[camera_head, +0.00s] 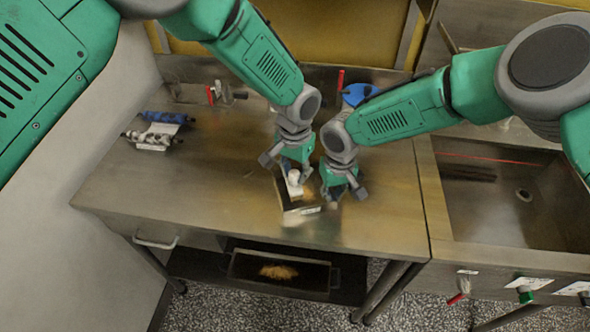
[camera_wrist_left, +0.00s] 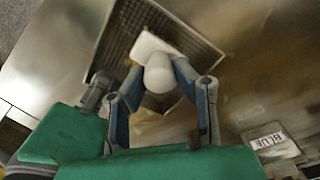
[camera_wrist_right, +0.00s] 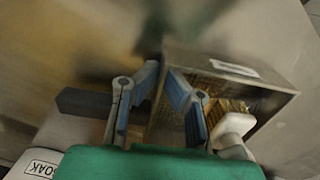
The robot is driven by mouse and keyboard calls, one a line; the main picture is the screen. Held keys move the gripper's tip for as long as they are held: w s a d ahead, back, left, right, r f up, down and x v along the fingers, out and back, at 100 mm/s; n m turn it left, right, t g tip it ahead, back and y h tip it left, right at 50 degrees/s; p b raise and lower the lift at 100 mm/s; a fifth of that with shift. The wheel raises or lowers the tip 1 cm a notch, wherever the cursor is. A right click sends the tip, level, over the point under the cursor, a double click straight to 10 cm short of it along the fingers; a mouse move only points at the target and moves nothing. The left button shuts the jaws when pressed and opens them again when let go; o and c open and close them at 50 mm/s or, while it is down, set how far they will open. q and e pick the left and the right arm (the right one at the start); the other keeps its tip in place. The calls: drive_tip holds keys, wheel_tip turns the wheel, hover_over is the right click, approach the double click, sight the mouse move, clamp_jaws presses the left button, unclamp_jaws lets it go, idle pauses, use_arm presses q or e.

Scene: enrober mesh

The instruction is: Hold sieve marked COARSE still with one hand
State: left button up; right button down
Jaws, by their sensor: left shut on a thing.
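The sieve is a shallow rectangular metal frame with a mesh floor (camera_head: 300,207), lying on the steel bench. It also shows in the left wrist view (camera_wrist_left: 118,45) and in the right wrist view (camera_wrist_right: 275,93). A pale label on its wall is too blurred to read. My left gripper (camera_head: 292,172) is shut on a white cylindrical knob (camera_wrist_left: 159,73) with a flat white base, over the mesh. My right gripper (camera_head: 345,190) is at the sieve's right side. Its fingertips (camera_wrist_right: 161,68) are close together at the frame's edge; I cannot tell whether they grip it.
A blue bowl (camera_head: 360,93) stands behind my right arm. Blue and white rollers (camera_head: 160,128) lie at the bench's left. A sink (camera_head: 505,205) is at the right. A tray (camera_head: 243,268) with orange bits stands on the lower shelf. The bench left of the sieve is clear.

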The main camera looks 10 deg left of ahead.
use_arm(q)
drive_tip(key=shift+f, duration=0.3)
idle(0.6)
drive_tip(key=shift+d, duration=0.1)
